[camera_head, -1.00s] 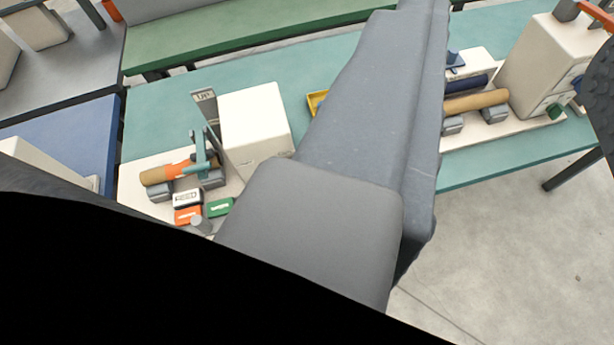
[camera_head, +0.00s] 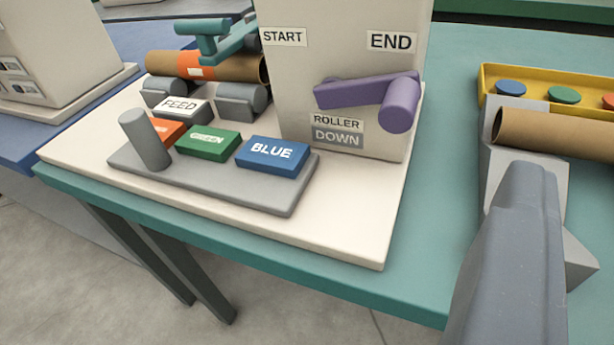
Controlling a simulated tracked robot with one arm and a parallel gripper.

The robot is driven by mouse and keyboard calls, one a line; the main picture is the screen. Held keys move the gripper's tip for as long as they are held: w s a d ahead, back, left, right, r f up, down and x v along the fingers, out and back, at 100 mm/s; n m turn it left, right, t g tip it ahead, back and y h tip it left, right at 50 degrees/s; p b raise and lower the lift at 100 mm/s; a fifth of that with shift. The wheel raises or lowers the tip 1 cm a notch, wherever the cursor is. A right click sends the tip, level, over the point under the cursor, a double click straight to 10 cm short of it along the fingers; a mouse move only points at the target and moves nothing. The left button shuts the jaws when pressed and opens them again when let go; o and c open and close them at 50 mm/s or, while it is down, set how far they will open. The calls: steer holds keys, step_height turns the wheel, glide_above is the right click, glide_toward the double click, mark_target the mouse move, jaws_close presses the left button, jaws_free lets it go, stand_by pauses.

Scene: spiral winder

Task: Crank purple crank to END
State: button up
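The purple crank (camera_head: 352,92) is on the front of the cream machine housing (camera_head: 345,30). Its arm lies nearly level, and its thick round handle (camera_head: 401,104) is at the right end, sticking out towards me. The START label (camera_head: 283,37) is at the upper left of the housing. The END label (camera_head: 390,42) is at the upper right, above the handle and apart from it. A grey part of my gripper (camera_head: 512,255) shows at the lower right, to the right of the crank and apart from it. Its fingertips cannot be made out clearly.
A cardboard tube (camera_head: 570,134) and yellow tray (camera_head: 486,86) are at the right. Bare teal table (camera_head: 440,150) lies between.

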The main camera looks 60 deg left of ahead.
steer(key=s+a+f+y+b, duration=0.3)
steer(key=a+f, duration=0.3)
steer(key=f, duration=0.1)
steer(key=p, duration=1.6)
glide_toward(394, 122)
steer(key=x, duration=0.3)
steer(key=shift+n, duration=0.4)
steer(key=shift+b+x, duration=0.7)
steer(key=shift+x, duration=3.3)
jaws_close()
